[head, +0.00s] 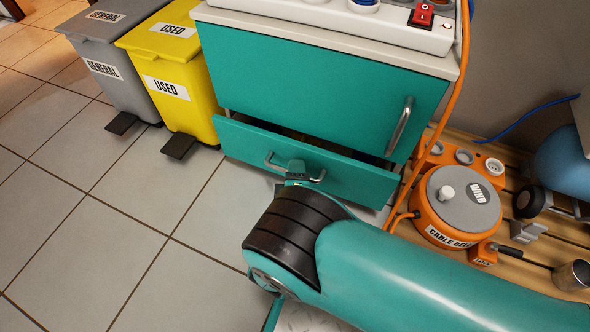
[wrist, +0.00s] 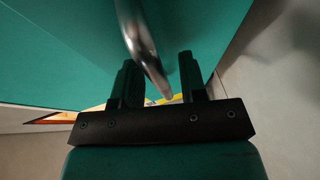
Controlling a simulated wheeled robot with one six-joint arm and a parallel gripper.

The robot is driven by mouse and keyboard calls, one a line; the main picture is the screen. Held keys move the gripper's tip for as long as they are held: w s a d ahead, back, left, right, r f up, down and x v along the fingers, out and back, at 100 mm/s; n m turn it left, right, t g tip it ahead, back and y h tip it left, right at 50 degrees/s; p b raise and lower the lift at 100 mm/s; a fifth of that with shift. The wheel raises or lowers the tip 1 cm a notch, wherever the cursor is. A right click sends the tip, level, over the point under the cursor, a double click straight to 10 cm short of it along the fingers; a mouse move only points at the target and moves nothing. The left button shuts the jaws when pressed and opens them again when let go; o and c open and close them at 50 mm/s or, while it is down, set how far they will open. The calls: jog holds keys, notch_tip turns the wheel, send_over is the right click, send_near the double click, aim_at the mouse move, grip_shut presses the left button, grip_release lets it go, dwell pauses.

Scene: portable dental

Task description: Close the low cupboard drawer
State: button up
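The low drawer (head: 235,143) of the teal cupboard (head: 310,85) stands partly open, with a dark gap above its front. Its metal bar handle (head: 320,178) shows on both sides of my gripper (head: 296,170), which is at the middle of the handle. In the wrist view, my gripper's two dark fingers (wrist: 160,85) are apart. A metal handle bar (wrist: 143,45) runs down between them in the picture, in front of a teal panel. I cannot tell whether the fingers touch it. My arm hides the floor below the drawer's right part.
A yellow bin (head: 185,90) and a grey bin (head: 105,65) stand left of the cupboard, their pedals jutting out. An orange cable reel (head: 450,215) sits on wooden slats at the right. An orange cable hangs by the cupboard. Tiled floor at left is clear.

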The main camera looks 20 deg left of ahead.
jog(key=shift+a, duration=0.15)
grip_shut()
jog(key=shift+w+d, duration=0.2)
jog(key=shift+w, duration=2)
grip_release()
jog(key=shift+w, duration=0.1)
jog(key=shift+r, duration=0.1)
